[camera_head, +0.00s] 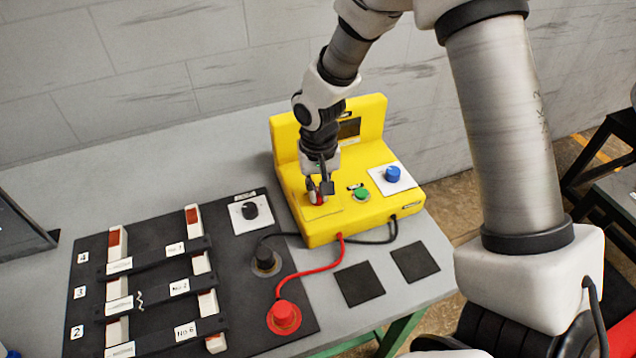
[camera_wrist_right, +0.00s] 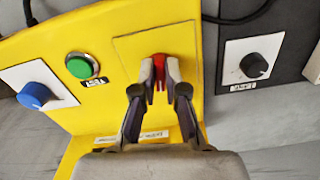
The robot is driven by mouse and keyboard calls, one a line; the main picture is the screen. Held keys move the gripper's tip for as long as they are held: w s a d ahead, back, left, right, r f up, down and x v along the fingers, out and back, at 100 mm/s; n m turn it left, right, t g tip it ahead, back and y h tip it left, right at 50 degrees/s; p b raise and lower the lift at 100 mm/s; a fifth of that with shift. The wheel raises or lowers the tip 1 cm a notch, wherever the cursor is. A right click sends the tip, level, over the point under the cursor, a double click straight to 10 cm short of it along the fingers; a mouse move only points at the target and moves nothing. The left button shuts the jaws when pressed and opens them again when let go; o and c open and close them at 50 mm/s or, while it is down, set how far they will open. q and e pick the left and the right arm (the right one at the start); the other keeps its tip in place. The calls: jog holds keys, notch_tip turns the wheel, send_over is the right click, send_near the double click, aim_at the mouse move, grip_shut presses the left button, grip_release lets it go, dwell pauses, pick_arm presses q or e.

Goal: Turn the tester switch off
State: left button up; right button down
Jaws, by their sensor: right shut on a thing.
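The yellow tester (camera_head: 345,222) stands on the grey table against the wall. Its red switch (camera_wrist_right: 159,66) is on the front panel, and the fingers of my right gripper (camera_wrist_right: 160,92) are closed around it. In the head view, the right gripper (camera_head: 319,190) points down at the red switch (camera_head: 317,198), which is partly hidden by the fingers. A green button (camera_head: 361,194) and a blue knob (camera_head: 392,174) are on the same panel, to the right of the switch. My left gripper is not in view.
A black board (camera_head: 240,290) with numbered strips, a black knob (camera_head: 250,210) and a red plug (camera_head: 284,316) lies left of the tester. Red and black cables run from the tester's front to the board. Two dark square pads (camera_head: 359,284) lie in front of the tester.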

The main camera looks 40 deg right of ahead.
jog(key=n+p, duration=0.3)
jog(key=n, duration=0.2)
jog(key=shift+s+d+p, duration=0.1)
jog(key=shift+d+p, duration=0.05)
jog(key=shift+p, duration=0.2)
jog(key=shift+n+p, duration=0.7)
jog(key=shift+n, duration=0.8)
jog(key=shift+f, duration=0.15)
jog(key=c, duration=1.5)
grip_release()
jog(key=shift+o, duration=1.4)
jog(key=shift+w, duration=0.2)
